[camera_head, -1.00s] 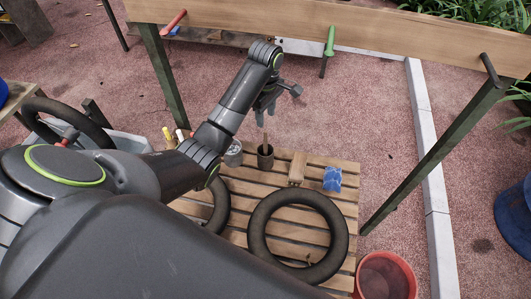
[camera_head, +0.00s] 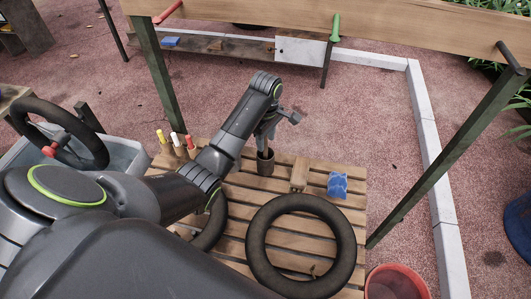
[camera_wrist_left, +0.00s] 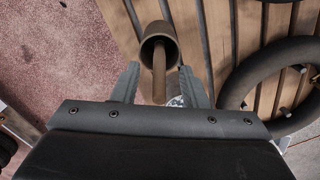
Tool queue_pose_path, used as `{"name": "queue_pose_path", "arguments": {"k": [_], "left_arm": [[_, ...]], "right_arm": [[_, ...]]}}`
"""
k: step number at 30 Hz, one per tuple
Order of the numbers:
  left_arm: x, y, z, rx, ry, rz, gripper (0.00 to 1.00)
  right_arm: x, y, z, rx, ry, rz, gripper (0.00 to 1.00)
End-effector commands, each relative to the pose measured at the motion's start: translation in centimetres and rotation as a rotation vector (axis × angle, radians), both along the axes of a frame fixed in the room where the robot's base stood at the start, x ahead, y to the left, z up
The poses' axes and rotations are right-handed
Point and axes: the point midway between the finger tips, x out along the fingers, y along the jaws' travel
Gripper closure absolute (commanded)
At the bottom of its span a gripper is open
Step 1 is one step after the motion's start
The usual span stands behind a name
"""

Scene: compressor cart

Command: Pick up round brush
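The round brush shows as a wooden handle (camera_wrist_left: 159,75) sticking out of a dark brown cup-shaped piece (camera_wrist_left: 158,42), which stands upright on the slatted wooden table. The cup (camera_head: 265,162) also shows in the head view; I cannot tell whether it is a separate holder or part of the brush. My left gripper (camera_wrist_left: 158,82) is open, with one finger on each side of the handle and gaps on both sides. In the head view my left gripper (camera_head: 266,140) is just above the cup. My right gripper is not in view.
The slatted table (camera_head: 230,264) also holds a black tire ring (camera_head: 301,199), a wooden block (camera_head: 299,174), a blue item (camera_head: 338,185) and several coloured markers (camera_head: 175,140). A red bucket (camera_head: 397,270) is at the front right.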

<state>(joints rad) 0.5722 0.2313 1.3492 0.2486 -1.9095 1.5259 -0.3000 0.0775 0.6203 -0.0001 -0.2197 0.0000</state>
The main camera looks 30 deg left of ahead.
Motion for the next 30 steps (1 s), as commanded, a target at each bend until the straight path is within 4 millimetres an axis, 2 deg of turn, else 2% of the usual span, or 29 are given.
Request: {"name": "queue_pose_path", "arguments": {"k": [1,6,14,23,30], "left_arm": [[-0.1,0.0,-0.5,-0.001,0.004,0.001,0.6],[0.0,0.0,-2.6,0.0,0.002,0.0,0.6],[0.0,0.0,-3.0,0.001,-0.001,-0.001,0.6],[0.0,0.0,-3.0,0.001,-0.001,0.0,0.98],[0.0,0.0,-2.9,0.001,-0.001,0.0,1.0]], "right_arm": [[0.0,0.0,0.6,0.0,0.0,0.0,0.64],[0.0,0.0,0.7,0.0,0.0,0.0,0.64],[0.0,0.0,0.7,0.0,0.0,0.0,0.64],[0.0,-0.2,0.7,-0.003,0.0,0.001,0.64],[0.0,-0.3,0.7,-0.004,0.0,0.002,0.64]]}}
